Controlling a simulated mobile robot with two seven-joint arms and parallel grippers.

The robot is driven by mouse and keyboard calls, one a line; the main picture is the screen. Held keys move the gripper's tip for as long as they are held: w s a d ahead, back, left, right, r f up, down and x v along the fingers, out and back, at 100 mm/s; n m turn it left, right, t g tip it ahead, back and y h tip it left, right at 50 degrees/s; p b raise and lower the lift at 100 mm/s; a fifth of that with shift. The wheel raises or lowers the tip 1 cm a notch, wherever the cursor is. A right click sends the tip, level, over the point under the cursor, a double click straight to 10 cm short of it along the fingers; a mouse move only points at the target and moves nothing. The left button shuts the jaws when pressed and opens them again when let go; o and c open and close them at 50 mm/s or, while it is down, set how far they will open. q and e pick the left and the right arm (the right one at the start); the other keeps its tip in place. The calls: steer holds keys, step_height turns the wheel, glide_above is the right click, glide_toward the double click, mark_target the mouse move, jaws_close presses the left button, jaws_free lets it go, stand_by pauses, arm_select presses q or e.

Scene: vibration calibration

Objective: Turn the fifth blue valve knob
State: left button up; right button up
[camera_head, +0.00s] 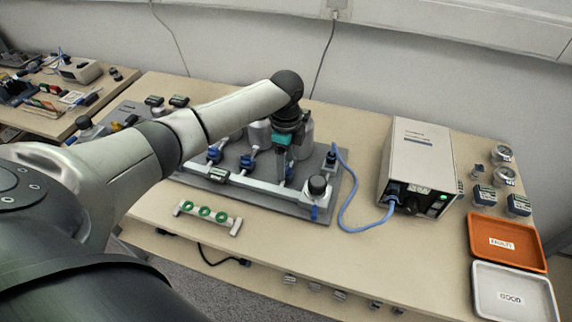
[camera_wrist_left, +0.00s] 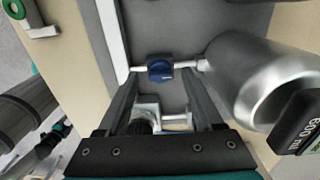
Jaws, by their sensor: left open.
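My left arm reaches in from the left, and its gripper (camera_head: 284,160) points down over the valve manifold on the dark plate (camera_head: 338,198). In the left wrist view, the left gripper (camera_wrist_left: 159,74) is open. A blue valve knob (camera_wrist_left: 160,71) on a thin pipe shows between its fingertips, with gaps on both sides; contact cannot be seen. In the head view, blue knobs show at the left (camera_head: 214,155), in the middle (camera_head: 247,162) and at the right (camera_head: 331,158) of the plate. The arm hides part of the row, so I cannot tell which knob is fifth.
A silver cylinder (camera_wrist_left: 265,82) stands close beside the gripper. A white box (camera_head: 419,158) with a blue cable (camera_head: 350,205) stands right of the plate. An orange tray (camera_head: 532,262) and a white tray (camera_head: 545,308) lie at the right. A holder with green rings (camera_head: 205,212) lies in front.

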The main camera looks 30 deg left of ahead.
arm_select(q)
steer(key=shift+f, duration=0.15)
jaws_close()
stand_by(0.5)
